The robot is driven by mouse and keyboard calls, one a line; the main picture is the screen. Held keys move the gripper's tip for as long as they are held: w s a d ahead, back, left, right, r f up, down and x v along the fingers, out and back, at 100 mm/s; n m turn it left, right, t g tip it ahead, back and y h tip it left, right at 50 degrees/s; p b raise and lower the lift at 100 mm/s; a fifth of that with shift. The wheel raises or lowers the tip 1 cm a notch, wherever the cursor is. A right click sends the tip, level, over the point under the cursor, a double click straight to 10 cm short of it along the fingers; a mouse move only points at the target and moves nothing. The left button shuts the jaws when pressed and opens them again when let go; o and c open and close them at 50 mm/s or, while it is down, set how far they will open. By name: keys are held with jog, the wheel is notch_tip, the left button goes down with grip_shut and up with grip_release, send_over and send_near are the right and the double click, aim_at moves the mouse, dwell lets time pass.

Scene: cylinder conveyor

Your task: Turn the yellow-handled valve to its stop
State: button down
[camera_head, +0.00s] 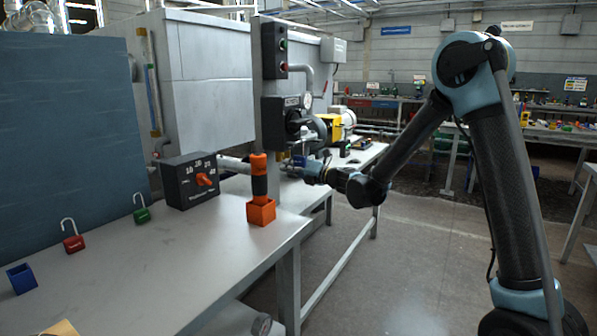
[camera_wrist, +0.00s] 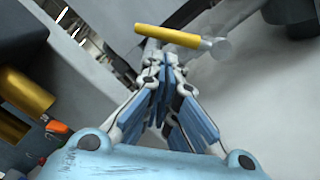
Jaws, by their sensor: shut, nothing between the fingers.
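The yellow valve handle (camera_wrist: 167,36) shows at the top of the wrist view as a slanting bar. Its right end meets a grey metal stem (camera_wrist: 217,47). My gripper (camera_wrist: 160,60) is shut and empty, its fingertips just below the handle's left half. I cannot tell whether they touch it. In the head view my gripper (camera_head: 303,165) reaches left to the pipework behind the bench. I cannot make out the yellow handle there.
On the bench (camera_head: 150,270) stand a black dial box (camera_head: 190,180), an orange holder (camera_head: 261,211) with a black-and-orange tool, red and green padlocks (camera_head: 73,239) and a blue box (camera_head: 22,278). A grey post (camera_head: 270,110) with black control boxes rises behind.

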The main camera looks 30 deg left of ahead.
aim_at(283, 157)
jog(key=shift+a, duration=0.8)
jog(key=shift+w+r, duration=0.35)
jog(key=shift+r, duration=0.2)
jog(key=shift+w+d+r, duration=0.15)
jog(key=shift+w+r, duration=0.5)
jog(key=shift+r, duration=0.1)
jog(key=shift+w+r, duration=0.55)
jog(key=shift+w, duration=0.2)
jog(key=shift+d, duration=0.1)
